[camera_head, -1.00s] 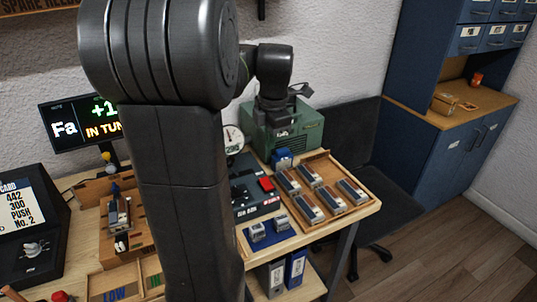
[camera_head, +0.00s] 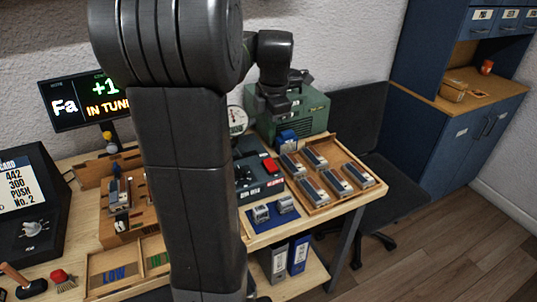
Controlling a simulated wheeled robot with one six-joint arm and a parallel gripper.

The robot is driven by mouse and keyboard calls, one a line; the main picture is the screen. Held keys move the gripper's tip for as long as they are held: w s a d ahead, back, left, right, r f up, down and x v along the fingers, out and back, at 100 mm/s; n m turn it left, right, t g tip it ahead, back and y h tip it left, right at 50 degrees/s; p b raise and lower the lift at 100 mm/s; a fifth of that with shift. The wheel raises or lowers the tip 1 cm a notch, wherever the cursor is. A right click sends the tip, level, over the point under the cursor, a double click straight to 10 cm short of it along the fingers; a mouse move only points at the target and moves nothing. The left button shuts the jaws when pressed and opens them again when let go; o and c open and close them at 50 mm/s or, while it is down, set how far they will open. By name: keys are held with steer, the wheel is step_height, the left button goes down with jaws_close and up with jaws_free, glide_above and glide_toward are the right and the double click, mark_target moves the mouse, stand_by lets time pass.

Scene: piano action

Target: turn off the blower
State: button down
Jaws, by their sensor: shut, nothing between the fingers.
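A green machine (camera_head: 312,118), which looks like the blower, stands at the back right of the bench. I cannot tell the switch's position at this size. My gripper (camera_head: 278,112) is at the left front of the green machine, above and behind the red switch. It is dark against dark, so its fingertips are hard to make out. It is shut and empty. My arm hides part of the control box.
A round gauge (camera_head: 237,120) stands left of the green machine. A wooden tray (camera_head: 362,165) holds several small grey blocks, and a blue mat (camera_head: 272,219) with two more lies in front. A blue block (camera_head: 287,138) sits by the tray. A chair (camera_head: 385,180) stands at right.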

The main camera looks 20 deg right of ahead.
mark_target(268, 162)
steer(key=f, duration=0.3)
steer(key=w+f, duration=0.1)
steer(key=f, duration=0.6)
steer(key=shift+w+f, duration=0.15)
steer(key=shift+f, duration=0.1)
steer(key=shift+a+f, duration=0.1)
steer(key=shift+f, duration=0.1)
steer(key=shift+s+r, duration=0.15)
steer(key=shift+s, duration=0.65)
